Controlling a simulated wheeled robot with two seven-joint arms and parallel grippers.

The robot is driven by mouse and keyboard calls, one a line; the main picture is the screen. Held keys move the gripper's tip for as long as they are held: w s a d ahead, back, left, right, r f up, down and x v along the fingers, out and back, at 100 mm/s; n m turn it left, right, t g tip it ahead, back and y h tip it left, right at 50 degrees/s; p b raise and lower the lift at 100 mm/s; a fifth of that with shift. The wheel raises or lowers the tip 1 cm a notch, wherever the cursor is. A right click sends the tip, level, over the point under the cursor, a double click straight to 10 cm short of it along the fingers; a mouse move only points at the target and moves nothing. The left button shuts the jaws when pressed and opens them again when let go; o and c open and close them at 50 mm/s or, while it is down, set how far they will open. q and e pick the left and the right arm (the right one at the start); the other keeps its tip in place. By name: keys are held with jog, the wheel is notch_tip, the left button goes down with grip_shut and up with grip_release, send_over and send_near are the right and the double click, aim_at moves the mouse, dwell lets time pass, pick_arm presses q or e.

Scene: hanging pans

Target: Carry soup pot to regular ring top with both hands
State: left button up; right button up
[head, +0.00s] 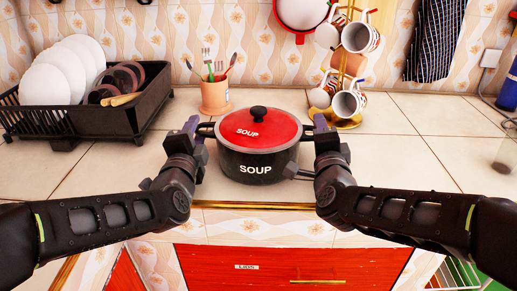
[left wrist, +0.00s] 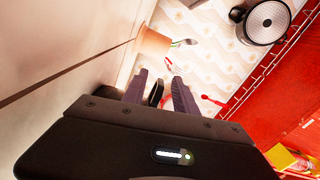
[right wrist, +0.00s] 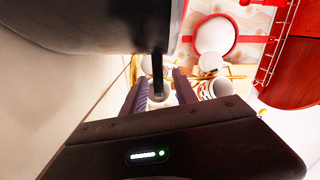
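The black soup pot (head: 257,168) with a red lid (head: 259,130) stands upright on the tiled counter near its front edge. Its side also fills the upper left of the right wrist view (right wrist: 95,22). My left gripper (head: 196,128) is at the pot's left handle; the left wrist view shows its fingers apart with the dark handle (left wrist: 156,93) between them. My right gripper (head: 318,125) is at the right handle; the right wrist view shows its fingers apart, with the dark handle (right wrist: 158,72) between them and gaps beside it. No ring top shows in these views.
A black dish rack (head: 120,112) with white plates stands at the back left. A utensil cup (head: 214,97) is close behind the pot. A mug stand (head: 348,120) with several mugs is behind it to the right. Red drawers (head: 300,270) lie below the counter edge.

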pick_arm(q)
jog(key=shift+w, duration=0.4)
pick_arm(e)
jog(key=shift+w, duration=0.4)
jog(key=shift+c, duration=0.2)
pick_arm(q)
grip_shut()
pick_arm(e)
grip_shut()
jog(key=shift+f, duration=0.1)
pick_arm(q)
jog(key=shift+r, duration=0.3)
pick_arm(e)
jog(key=shift+r, duration=0.3)
